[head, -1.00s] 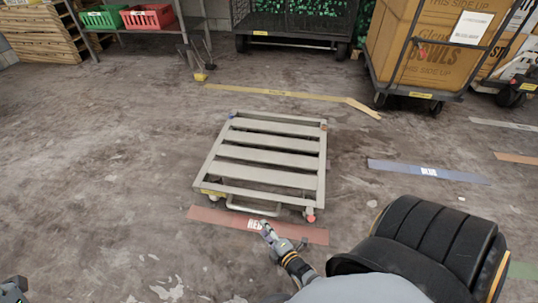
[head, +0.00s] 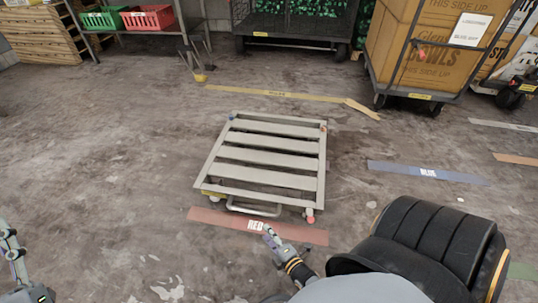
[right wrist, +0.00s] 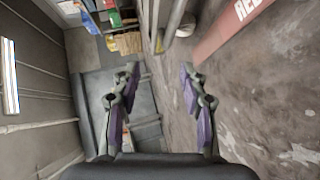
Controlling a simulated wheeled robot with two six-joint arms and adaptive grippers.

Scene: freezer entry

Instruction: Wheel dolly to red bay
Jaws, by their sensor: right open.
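The dolly (head: 268,160), a low pale-grey slatted platform on casters, stands in the middle of the floor in the head view. Its metal loop handle (head: 253,209) faces me. The red floor strip (head: 210,216), lettered RED, lies just at the dolly's near edge. My right gripper (head: 267,231) is at the near side of the strip, below the handle and apart from it. In the right wrist view its two fingers (right wrist: 158,78) are spread with nothing between them. My left gripper (head: 12,255) shows only partly at the lower left edge, away from the dolly.
A blue strip (head: 428,172) lies at right and a yellow strip (head: 270,94) behind the dolly. A cart with a large carton (head: 430,50) stands at back right. A shelf holds a green bin (head: 103,18) and a red bin (head: 148,17). Floor left of the dolly is clear.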

